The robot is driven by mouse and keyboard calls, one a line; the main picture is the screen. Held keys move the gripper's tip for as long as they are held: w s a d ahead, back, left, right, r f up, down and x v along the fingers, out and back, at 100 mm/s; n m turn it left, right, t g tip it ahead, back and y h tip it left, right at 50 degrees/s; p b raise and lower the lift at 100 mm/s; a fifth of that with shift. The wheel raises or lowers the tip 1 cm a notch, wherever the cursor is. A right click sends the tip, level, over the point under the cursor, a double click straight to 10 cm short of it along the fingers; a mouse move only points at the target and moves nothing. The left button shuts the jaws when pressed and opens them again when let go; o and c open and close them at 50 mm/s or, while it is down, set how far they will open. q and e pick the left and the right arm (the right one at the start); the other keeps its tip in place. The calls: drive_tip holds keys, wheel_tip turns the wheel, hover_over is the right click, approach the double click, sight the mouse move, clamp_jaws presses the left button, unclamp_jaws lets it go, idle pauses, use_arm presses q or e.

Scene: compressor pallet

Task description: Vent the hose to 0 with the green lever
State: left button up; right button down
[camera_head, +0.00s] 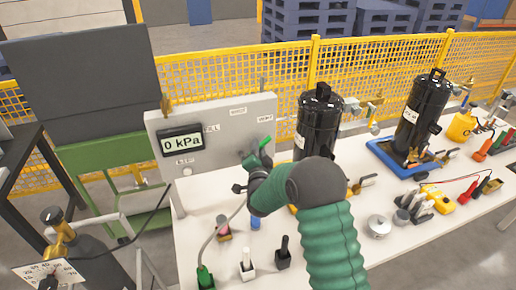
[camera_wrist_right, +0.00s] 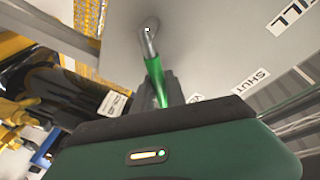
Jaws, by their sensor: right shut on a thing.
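The grey panel (camera_head: 222,125) carries a display (camera_head: 182,142) that reads 0 kPa. The green lever (camera_head: 265,143) is on the panel's lower right, below the right-hand label. In the wrist view the green lever (camera_wrist_right: 157,82) has a grey metal stem (camera_wrist_right: 150,38) and runs down to the dark jaws of my right gripper (camera_wrist_right: 170,92). My right gripper (camera_head: 256,160) is at the lever in the head view, shut on its green handle. My own green housing hides the lower part of the grip. My left gripper is not in view.
A white table (camera_head: 330,210) stands below the panel. Black cylinders (camera_head: 318,125) and (camera_head: 418,115) stand to the right, one in a blue tray (camera_head: 385,150). Small tools (camera_head: 283,255) stand at the front. A yellow mesh fence (camera_head: 350,60) runs behind.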

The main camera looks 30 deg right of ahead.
drive_tip(key=shift+d+r, duration=0.1)
drive_tip(key=shift+a+r+n+t+b, duration=0.15)
drive_tip(key=shift+a+n+t+b, duration=0.15)
drive_tip(key=shift+n+b, duration=0.5)
drive_tip(key=n+b, duration=0.1)
drive_tip(key=a+n+b, duration=0.1)
drive_tip(key=r+n+b, duration=0.1)
drive_tip(key=shift+w+a+t, duration=0.25)
drive_tip(key=shift+t, duration=0.15)
drive_tip(key=a+n+b, duration=0.1)
drive_tip(key=n, duration=0.1)
drive_tip(key=n+t+b, duration=0.1)
drive_tip(key=shift+w+a+r+n+b, duration=0.2)
drive_tip(key=shift+a+r+n+b, duration=0.2)
drive_tip(key=shift+w+a+r+n+t+b, duration=0.15)
drive_tip(key=shift+a+n+t+b, duration=0.15)
drive_tip(key=shift+n, duration=0.35)
drive_tip(key=shift+a+r+n+t+b, duration=0.1)
drive_tip(key=shift+a+n+t+b, duration=0.2)
drive_tip(key=shift+n, duration=0.35)
drive_tip(key=c, duration=1.4)
unclamp_jaws()
drive_tip(key=shift+o, duration=0.2)
drive_tip(key=shift+f, duration=0.1)
